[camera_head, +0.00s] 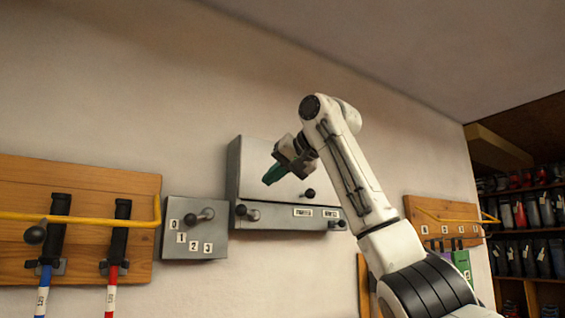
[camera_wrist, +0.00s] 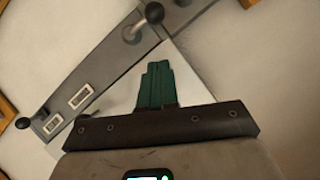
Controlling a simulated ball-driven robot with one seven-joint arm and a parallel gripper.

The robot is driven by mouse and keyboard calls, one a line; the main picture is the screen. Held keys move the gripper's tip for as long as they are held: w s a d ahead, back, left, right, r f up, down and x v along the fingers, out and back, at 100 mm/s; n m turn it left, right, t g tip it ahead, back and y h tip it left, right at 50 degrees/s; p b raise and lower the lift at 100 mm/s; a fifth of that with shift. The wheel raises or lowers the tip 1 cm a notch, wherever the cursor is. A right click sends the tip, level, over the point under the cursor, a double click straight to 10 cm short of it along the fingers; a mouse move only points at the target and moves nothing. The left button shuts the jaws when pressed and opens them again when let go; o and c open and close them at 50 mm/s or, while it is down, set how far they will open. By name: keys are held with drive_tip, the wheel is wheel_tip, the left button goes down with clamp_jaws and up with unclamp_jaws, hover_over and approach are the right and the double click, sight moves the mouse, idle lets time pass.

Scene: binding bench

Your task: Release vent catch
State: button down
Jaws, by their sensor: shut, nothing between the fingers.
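A grey wall unit (camera_head: 236,170) with a pale front panel (camera_head: 290,180) hangs mid-wall. Its lower bar (camera_head: 275,219) carries a dark-knobbed lever (camera_head: 243,211) at left, two white labels (camera_head: 317,212) and a small dark knob (camera_head: 341,223) at right. Another dark knob (camera_head: 309,193) stands just above the bar. I cannot tell which part is the vent catch. My gripper (camera_head: 269,179), with green fingers, is shut and empty in front of the panel, above the bar. In the wrist view the fingers (camera_wrist: 157,70) are together, apart from the lever (camera_wrist: 148,17) and labels (camera_wrist: 67,109).
A small grey plate (camera_head: 190,247) with a knobbed lever and numbers 0 to 3 is left of the unit. A wooden board (camera_head: 80,180) with a yellow bar and hanging tools is further left. Another board (camera_head: 440,215) and shelves (camera_head: 530,232) stand right.

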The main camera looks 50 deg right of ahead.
sight(248, 211)
drive_tip(key=shift+w+a+f+p, duration=0.2)
drive_tip(key=shift+w+a+f, duration=0.05)
drive_tip(key=shift+w+f, duration=0.55)
drive_tip(key=shift+w+a+f+p, duration=0.2)
drive_tip(key=shift+w+f+p, duration=0.05)
drive_tip(key=shift+w+f, duration=0.55)
drive_tip(key=shift+w+a+f+p, duration=0.2)
drive_tip(key=shift+w+a+f, duration=0.05)
drive_tip(key=shift+w+f, duration=0.55)
drive_tip(key=shift+s+b, duration=0.1)
drive_tip(key=shift+b, duration=0.2)
